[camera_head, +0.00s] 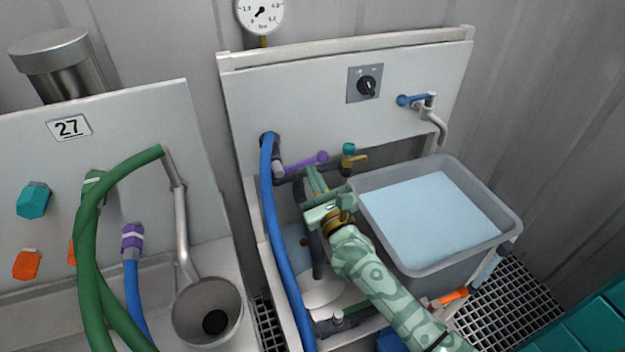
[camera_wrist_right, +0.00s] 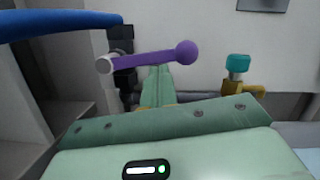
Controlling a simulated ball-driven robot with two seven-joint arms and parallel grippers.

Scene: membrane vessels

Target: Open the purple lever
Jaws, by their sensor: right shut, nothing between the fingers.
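The purple lever (camera_head: 306,163) is on the pipework in front of the right white panel. It runs from a grey pivot up to the right and ends in a ball knob. It also shows in the right wrist view (camera_wrist_right: 150,59), nearly level, with its knob at the right. My right gripper (camera_head: 316,182) is shut and empty, its fingertips just below the lever. In the right wrist view the fingers (camera_wrist_right: 158,85) point at the middle of the lever from below. I cannot tell whether they touch it. My left gripper is out of view.
A teal-topped brass valve (camera_head: 349,158) stands right of the lever. A grey tub of pale liquid (camera_head: 430,215) sits to the right. A blue hose (camera_head: 273,235) runs down left of the lever. A blue tap lever (camera_head: 413,99) and a black rotary switch (camera_head: 367,86) are above.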

